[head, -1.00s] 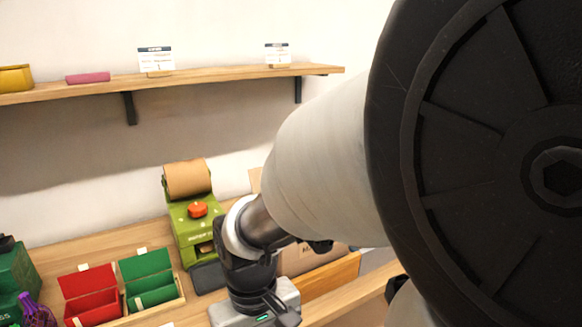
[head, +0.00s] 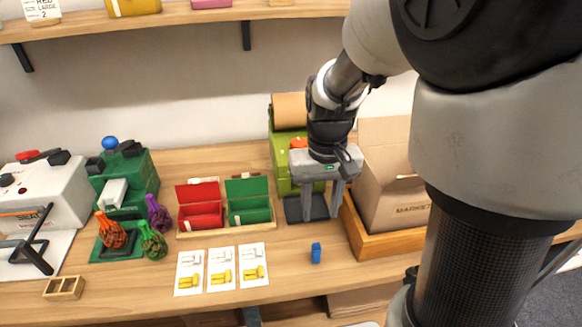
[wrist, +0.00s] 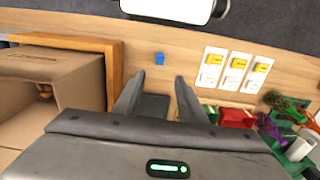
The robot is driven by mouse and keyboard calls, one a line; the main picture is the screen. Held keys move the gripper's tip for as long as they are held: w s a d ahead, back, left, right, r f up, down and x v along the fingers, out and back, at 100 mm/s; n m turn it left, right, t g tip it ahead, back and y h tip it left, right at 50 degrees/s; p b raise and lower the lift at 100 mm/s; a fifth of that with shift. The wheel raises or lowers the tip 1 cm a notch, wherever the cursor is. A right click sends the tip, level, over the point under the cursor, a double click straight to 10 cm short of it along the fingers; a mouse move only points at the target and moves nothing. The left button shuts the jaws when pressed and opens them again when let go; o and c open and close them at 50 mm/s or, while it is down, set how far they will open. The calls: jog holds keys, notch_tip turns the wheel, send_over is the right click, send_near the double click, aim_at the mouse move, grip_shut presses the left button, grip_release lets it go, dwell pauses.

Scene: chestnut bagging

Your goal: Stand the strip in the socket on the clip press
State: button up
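My gripper (head: 322,218) is open and empty, pointing down in front of the light green machine; the wrist view shows its two fingers apart (wrist: 160,82). A small blue piece (head: 316,252) stands on the bench in front of the gripper, apart from it; the wrist view also shows it (wrist: 159,58). It may be the strip, but I cannot tell. A dark green machine with a blue knob (head: 133,175), at the left, looks like the clip press. I cannot make out its socket.
Red (head: 200,212) and green (head: 248,207) boxes stand mid-bench, with picture cards (head: 221,268) in front. Filled net bags (head: 153,243) lie left. A cardboard box (head: 392,190) in a wooden tray stands right. The bench around the blue piece is clear.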

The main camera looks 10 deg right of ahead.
aim_at(317, 246)
notch_tip(317, 246, down, 14)
jog(key=b, duration=0.3)
jog(key=shift+f, duration=0.25)
grip_shut()
